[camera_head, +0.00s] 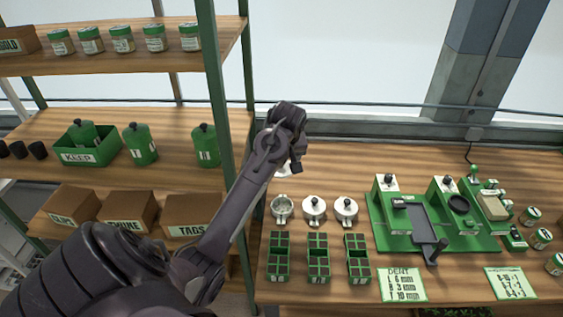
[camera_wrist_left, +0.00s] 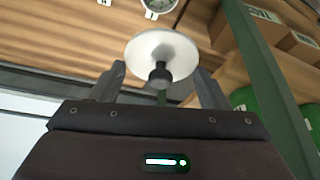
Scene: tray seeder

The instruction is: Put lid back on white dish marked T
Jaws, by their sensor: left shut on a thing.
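My left gripper (camera_head: 290,152) is shut on a white round lid (camera_wrist_left: 160,50) with a dark knob (camera_wrist_left: 160,76). In the left wrist view the knob is between the two fingers (camera_wrist_left: 161,82). In the head view the lid (camera_head: 284,167) is mostly hidden behind the gripper, raised above the table behind the dishes. An open white dish (camera_head: 281,209) stands leftmost of a row. Two white dishes to its right, a middle one (camera_head: 314,209) and a right one (camera_head: 346,211), wear lids with dark knobs. Their small letters are too small to read. My right gripper is not in view.
Green seed trays (camera_head: 318,259) stand in front of the dishes. A green seeder machine (camera_head: 408,244) stands to the right. A shelf post (camera_head: 219,110) and shelves with jars and boxes (camera_head: 196,215) are at left. Bare wood (camera_head: 335,170) lies behind the dishes.

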